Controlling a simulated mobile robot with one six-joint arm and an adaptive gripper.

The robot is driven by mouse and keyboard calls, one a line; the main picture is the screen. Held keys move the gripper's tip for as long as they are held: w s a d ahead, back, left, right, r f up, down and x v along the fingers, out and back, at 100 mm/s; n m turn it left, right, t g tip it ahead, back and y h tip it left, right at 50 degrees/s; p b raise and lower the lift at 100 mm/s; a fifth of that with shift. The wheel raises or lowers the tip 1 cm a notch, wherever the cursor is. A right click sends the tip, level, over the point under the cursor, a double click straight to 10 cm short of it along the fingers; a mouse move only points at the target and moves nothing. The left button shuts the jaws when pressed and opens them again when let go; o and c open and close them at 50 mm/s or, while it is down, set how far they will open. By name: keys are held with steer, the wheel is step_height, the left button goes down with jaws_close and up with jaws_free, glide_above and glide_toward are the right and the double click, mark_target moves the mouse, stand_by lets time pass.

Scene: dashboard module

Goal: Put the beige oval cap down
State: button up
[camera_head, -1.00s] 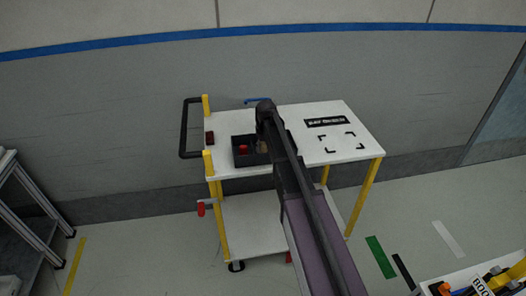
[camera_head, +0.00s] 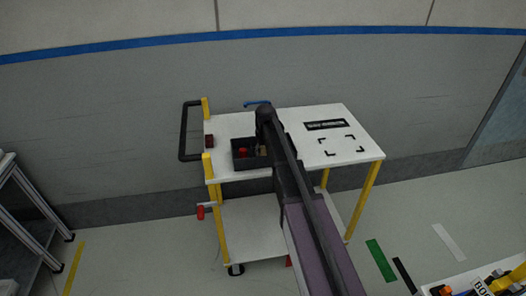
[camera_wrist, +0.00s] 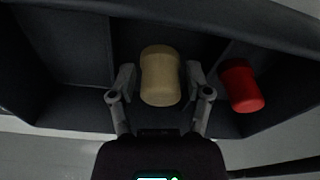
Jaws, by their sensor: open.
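The beige oval cap (camera_wrist: 160,76) lies in the middle compartment of a dark tray (camera_wrist: 60,8), as the wrist view shows. My gripper (camera_wrist: 158,82) is open, with one finger on each side of the cap. Small gaps seem to show between the fingers and the cap. In the head view my arm hides most of the cap, and the tray (camera_head: 241,167) shows on the white cart top beside my arm.
A red cap (camera_wrist: 241,86) lies in the tray compartment to the right in the wrist view. The white cart (camera_head: 230,125) has a black handle (camera_head: 184,132) at its left. Its right side is bare apart from corner marks and a label (camera_head: 326,125).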

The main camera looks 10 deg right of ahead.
steer(key=shift+r, duration=0.1)
step_height(320, 180, up, 12)
steer(key=s+p, duration=0.1)
steer(key=p, duration=1.1)
steer(key=shift+s+d, duration=0.15)
steer(key=shift+s, duration=0.05)
steer(key=shift+s, duration=0.1)
stand_by(0.5)
steer(key=s+m+g, duration=0.1)
steer(key=s+m, duration=0.1)
steer(key=s, duration=2.5)
steer(key=shift+s+m, duration=0.4)
steer(key=shift+c, duration=0.5)
steer(key=shift+s, duration=0.15)
